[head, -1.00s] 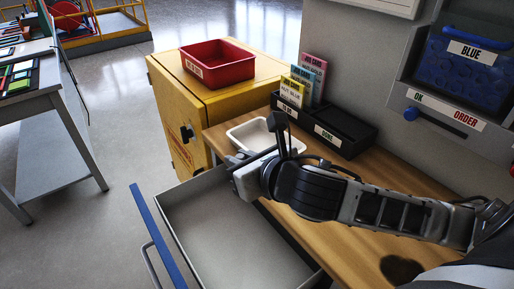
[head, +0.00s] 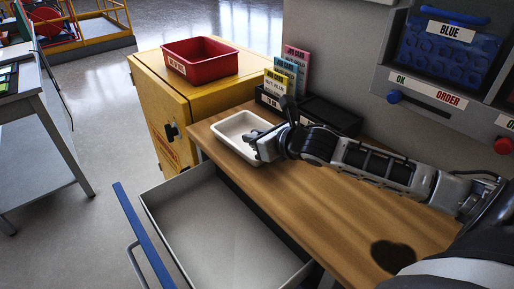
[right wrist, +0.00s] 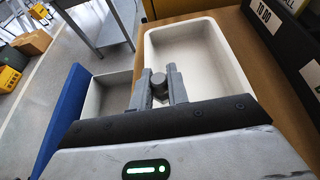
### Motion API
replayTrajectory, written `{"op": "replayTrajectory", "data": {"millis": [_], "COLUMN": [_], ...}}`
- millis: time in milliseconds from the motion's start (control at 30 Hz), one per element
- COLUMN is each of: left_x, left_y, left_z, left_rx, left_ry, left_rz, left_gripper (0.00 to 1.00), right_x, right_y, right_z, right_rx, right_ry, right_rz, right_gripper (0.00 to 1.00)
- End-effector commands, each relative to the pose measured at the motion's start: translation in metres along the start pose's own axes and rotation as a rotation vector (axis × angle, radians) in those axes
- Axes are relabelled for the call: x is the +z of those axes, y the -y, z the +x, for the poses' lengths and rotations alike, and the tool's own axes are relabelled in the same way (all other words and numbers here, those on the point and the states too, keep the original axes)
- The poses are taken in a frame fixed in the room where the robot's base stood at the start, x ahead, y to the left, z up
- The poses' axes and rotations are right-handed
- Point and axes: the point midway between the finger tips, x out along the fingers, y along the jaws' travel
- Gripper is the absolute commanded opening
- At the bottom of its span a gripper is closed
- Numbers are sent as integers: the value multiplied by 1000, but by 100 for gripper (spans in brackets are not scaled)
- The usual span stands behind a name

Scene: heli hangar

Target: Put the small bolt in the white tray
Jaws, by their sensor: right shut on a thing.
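The white tray (head: 232,126) stands on the wooden worktop (head: 335,205), near its left end. My right gripper (head: 253,140) is over the tray's right-hand side. In the right wrist view its two fingers (right wrist: 159,88) are shut on the small bolt (right wrist: 159,82), a short grey piece with a round dark head. The tray (right wrist: 205,48) lies behind the fingertips there and its floor looks empty. The gap between bolt and tray floor is hard to judge. In the head view the bolt cannot be made out. My left gripper is not in view.
An open, empty drawer (head: 215,225) with a blue front (head: 145,240) sticks out below the worktop. Black bins (head: 330,117) with upright cards (head: 292,65) stand behind the tray. A red bin (head: 200,60) sits on the yellow cabinet (head: 160,95).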

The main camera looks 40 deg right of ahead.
Motion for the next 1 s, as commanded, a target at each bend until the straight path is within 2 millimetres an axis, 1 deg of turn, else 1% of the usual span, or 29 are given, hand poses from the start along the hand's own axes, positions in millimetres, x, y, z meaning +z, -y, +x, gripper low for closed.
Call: {"op": "replayTrajectory", "data": {"millis": [167, 200, 300, 400, 733, 1000], "left_x": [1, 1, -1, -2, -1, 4], "left_y": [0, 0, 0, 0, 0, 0], "left_z": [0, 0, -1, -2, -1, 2], "left_rx": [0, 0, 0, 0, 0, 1], "left_ry": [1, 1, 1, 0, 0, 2], "left_rz": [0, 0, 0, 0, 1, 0], "left_gripper": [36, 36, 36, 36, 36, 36], "right_x": [-9, -12, -27, -36, -41, -52], "right_y": [9, 12, 10, 11, 11, 10], "right_z": [8, 11, 17, 21, 23, 26], "right_rx": [0, -1, 1, 1, 1, 1], "right_ry": [1, 1, -1, 1, -2, -9], "right_rz": [1, 2, 7, 5, -2, -1], "right_gripper": [0, 0, 0, 0, 0, 0]}}
